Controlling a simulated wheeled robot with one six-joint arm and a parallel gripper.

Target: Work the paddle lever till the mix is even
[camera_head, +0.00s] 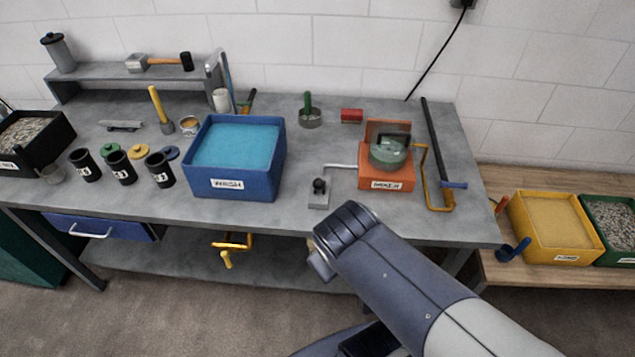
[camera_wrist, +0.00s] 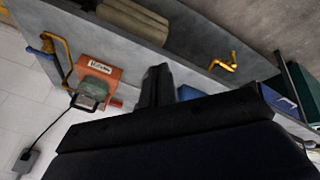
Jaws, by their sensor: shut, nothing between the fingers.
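The orange mixer box (camera_head: 386,179) stands on the right part of the grey bench, with a cloudy green round bowl (camera_head: 390,152) on it. A thin metal arm runs left from the box to a black-knobbed lever (camera_head: 319,186) on a small grey block. The mixer also shows tilted in the wrist view (camera_wrist: 98,72), at the left. My gripper (camera_wrist: 170,88) is shut and empty, and stands apart from the mixer in that view. In the head view my own arm hides it. How even the mix is, I cannot tell.
A blue wash tub (camera_head: 205,183) stands left of the lever. An orange bent handle (camera_head: 437,195) and a long dark bar (camera_head: 440,140) lie right of the mixer. Black cups (camera_head: 121,169) stand at the left. A yellow crank (camera_head: 231,243) sticks out below the bench edge.

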